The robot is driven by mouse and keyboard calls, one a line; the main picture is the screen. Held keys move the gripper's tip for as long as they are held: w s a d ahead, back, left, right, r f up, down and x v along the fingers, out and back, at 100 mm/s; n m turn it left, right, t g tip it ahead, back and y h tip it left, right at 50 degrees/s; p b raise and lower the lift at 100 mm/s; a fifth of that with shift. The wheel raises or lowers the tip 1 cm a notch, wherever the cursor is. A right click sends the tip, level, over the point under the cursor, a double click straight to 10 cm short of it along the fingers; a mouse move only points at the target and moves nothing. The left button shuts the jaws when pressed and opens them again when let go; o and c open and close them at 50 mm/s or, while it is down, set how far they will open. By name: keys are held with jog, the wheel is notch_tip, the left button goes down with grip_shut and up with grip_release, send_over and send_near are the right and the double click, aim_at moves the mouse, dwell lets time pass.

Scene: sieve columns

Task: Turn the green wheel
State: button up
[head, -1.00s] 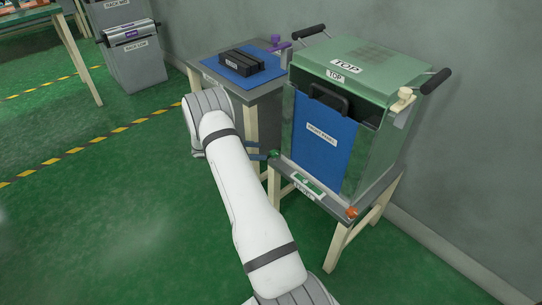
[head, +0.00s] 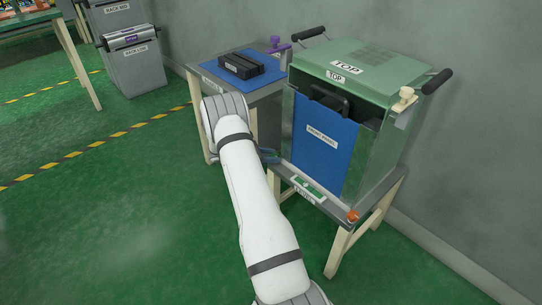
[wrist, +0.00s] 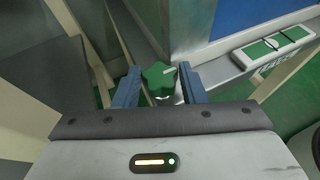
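The green wheel (wrist: 158,76), a small star-shaped knob with a pale mark, is at the near corner of the stand in the wrist view. My gripper (wrist: 160,87) has its two blue fingers apart, one on either side of the wheel. Narrow gaps seem to show beside it; I cannot tell whether a finger touches it. In the head view, a blue finger of my gripper (head: 268,155) shows at the stand's left front corner, and the wheel is hidden there.
The green-topped cabinet (head: 375,65) with its blue front panel (head: 320,142) stands on the stand. A green-and-white slide latch (head: 308,188) and an orange knob (head: 353,216) lie along its front edge. A side table with a blue mat (head: 270,80) stands behind my arm.

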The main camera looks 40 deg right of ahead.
jog(key=c, duration=0.5)
jog(key=m+g+b, duration=0.1)
jog(key=m+g+y, duration=0.1)
jog(key=m+g, duration=0.1)
jog(key=shift+w+d+f+b, duration=0.15)
jog(key=shift+w+b, duration=0.15)
jog(key=shift+b, duration=0.1)
jog(key=shift+c, duration=0.2)
jog(key=shift+r+m+g+y+b, duration=0.2)
jog(key=shift+m+g+y+b, duration=0.25)
jog(key=shift+m+g+y, duration=0.45)
jog(key=o, duration=1)
jog(key=shift+w, duration=0.1)
jog(key=p+v, duration=0.2)
jog(key=v, duration=0.5)
jog(key=shift+w+a+r, duration=0.1)
jog(key=shift+w+a, duration=0.1)
jog(key=shift+a, duration=0.1)
